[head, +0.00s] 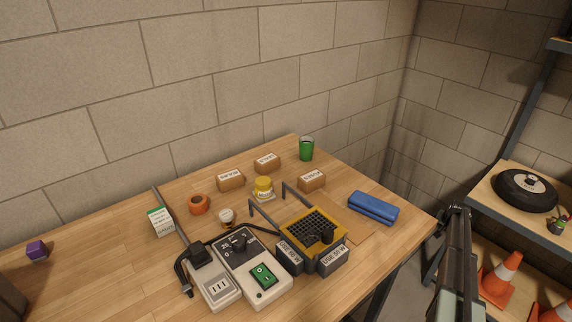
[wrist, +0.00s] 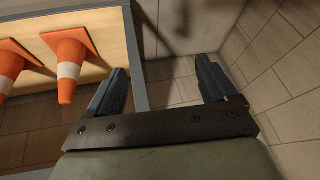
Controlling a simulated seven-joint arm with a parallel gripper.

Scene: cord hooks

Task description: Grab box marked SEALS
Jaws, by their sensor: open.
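Three small brown boxes with white labels stand towards the back of the wooden table: a left box (head: 230,181), a back box (head: 267,164) and a right box (head: 312,181). Their lettering is too small to read surely, so I cannot tell which is marked SEALS. My gripper (wrist: 165,82) is open and empty in the wrist view, its two fingers wide apart over the floor. No box shows in that view. In the head view, my arm is at the right, beyond the table's right edge and apart from the boxes.
Dark hooks and a yellow-black grid tray (head: 313,232) are in front. A blue case (head: 373,207) lies right. Orange cones (wrist: 72,60) stand on a shelf beside my gripper.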

